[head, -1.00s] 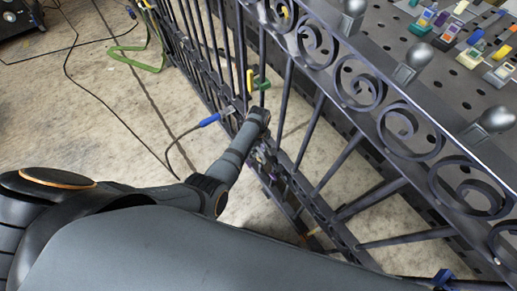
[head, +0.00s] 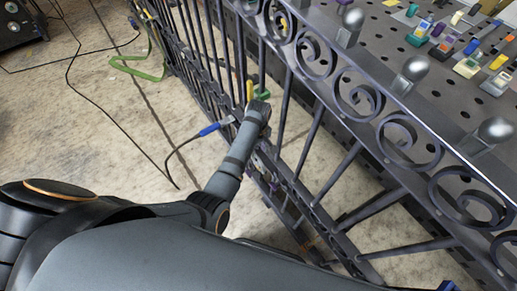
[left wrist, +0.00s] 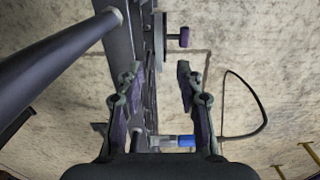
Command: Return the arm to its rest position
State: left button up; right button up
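My left arm (head: 232,158) reaches from the lower left towards the dark metal gate (head: 305,125), with its wrist end close to the bars. The fingers of that arm are hard to make out in the head view. In the left wrist view my left gripper (left wrist: 158,75) is open, with its two fingers well apart. Gate bars pass behind and beside the left finger, and nothing is clamped between the fingers. My right gripper is not in view.
A blue-handled tool (head: 213,128) with a dark cable is beside the gate. A purple knob (left wrist: 184,37) lies ahead in the wrist view. A perforated table (head: 440,110) with several small coloured items stands beyond the gate. Concrete floor (head: 110,120) at left is mostly clear.

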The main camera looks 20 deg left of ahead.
pick_arm(q)
jog(key=s+a+r+m+t, duration=0.2)
jog(key=s+a+m, duration=0.3)
jog(key=s+a, duration=0.4)
jog(key=s+r+m+t, duration=0.2)
jog(key=s+r+m, duration=0.4)
jog(key=s+r, duration=0.4)
jog(key=s+a+f+g+p, duration=0.1)
jog(key=a+f+p, duration=0.15)
jog(key=f, duration=0.75)
jog(key=a+f+g+p, duration=0.1)
jog(key=f+p, duration=0.2)
jog(key=f, duration=0.6)
jog(key=s+f+p, duration=0.2)
jog(key=s+f, duration=0.5)
jog(key=s, duration=0.3)
jog(key=s+a+f+p, duration=0.1)
jog(key=s+f+p, duration=0.2)
jog(key=s+f, duration=0.4)
jog(key=s, duration=0.3)
jog(key=shift+g+y+p, duration=0.35)
jog(key=shift+g+y, duration=0.05)
